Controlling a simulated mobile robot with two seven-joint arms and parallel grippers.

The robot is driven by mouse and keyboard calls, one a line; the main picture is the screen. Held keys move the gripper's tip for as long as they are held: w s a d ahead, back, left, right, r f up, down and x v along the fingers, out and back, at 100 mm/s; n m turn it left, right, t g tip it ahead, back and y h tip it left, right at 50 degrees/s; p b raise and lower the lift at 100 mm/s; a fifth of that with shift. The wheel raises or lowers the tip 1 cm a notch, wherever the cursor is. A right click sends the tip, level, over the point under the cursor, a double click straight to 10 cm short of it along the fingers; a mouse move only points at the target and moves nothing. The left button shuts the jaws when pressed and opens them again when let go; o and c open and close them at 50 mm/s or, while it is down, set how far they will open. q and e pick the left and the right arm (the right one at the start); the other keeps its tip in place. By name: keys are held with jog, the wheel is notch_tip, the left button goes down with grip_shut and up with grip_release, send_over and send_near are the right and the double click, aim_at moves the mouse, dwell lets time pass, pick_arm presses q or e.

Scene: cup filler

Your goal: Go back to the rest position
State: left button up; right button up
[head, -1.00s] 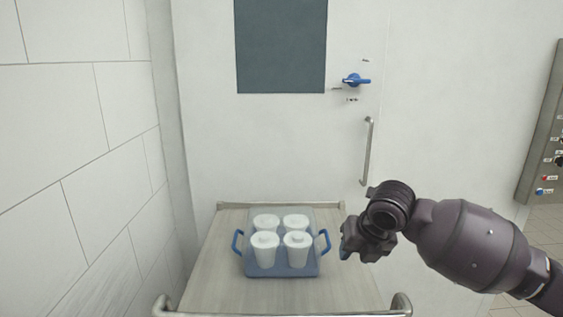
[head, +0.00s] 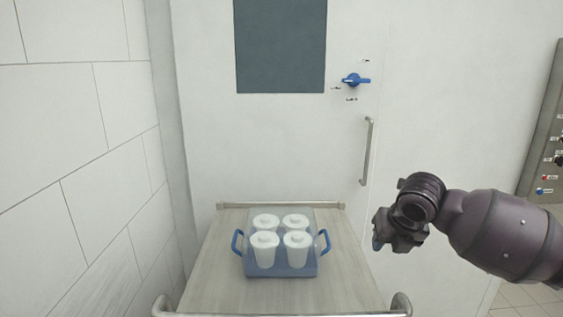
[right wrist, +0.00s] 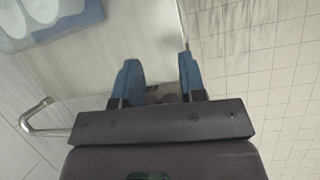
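My right gripper (head: 381,243) hangs to the right of the cart, apart from the tray. In the right wrist view its two blue fingers (right wrist: 158,85) are spread with nothing between them, so it is open. The blue tray (head: 281,270) stands on the cart and holds several white lidded cups (head: 265,247). Its blue handles show on both sides. A corner of the tray also shows at the upper left of the right wrist view (right wrist: 88,20). My left gripper is not in view.
The wooden-topped cart (head: 225,285) has metal rails at its far and near edges. A white door with a blue knob (head: 355,80) and a vertical handle (head: 367,152) stands behind it. A tiled wall (head: 70,170) is on the left. A control panel (head: 545,150) is at the right.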

jog(key=s+d+f+m+t, duration=0.2)
jog(key=s+d+f+m, duration=0.4)
jog(key=f, duration=0.3)
jog(key=s+d+f+m+t, duration=0.1)
jog(key=s+d+f+m, duration=0.2)
jog(key=d+f+m, duration=0.6)
jog(key=s+d+f+m+t, duration=0.1)
jog(key=s+d+f+m, duration=0.2)
jog(key=s, duration=0.4)
jog(key=s+d+f+m+h, duration=0.1)
jog(key=s+d+f+m, duration=0.15)
jog(key=s, duration=0.45)
jog(key=s+d+f+m+t, duration=0.1)
jog(key=s+d+f+m, duration=0.25)
jog(key=s, duration=0.35)
jog(key=a+f+m, duration=0.2)
jog(key=a+m, duration=0.3)
jog(key=a, duration=0.4)
jog(key=a+f+m+t, duration=0.1)
jog(key=a+m, duration=0.3)
jog(key=a, duration=0.6)
jog(key=shift+a+f+m, duration=0.2)
jog(key=shift+f+m, duration=0.2)
jog(key=shift+f, duration=0.25)
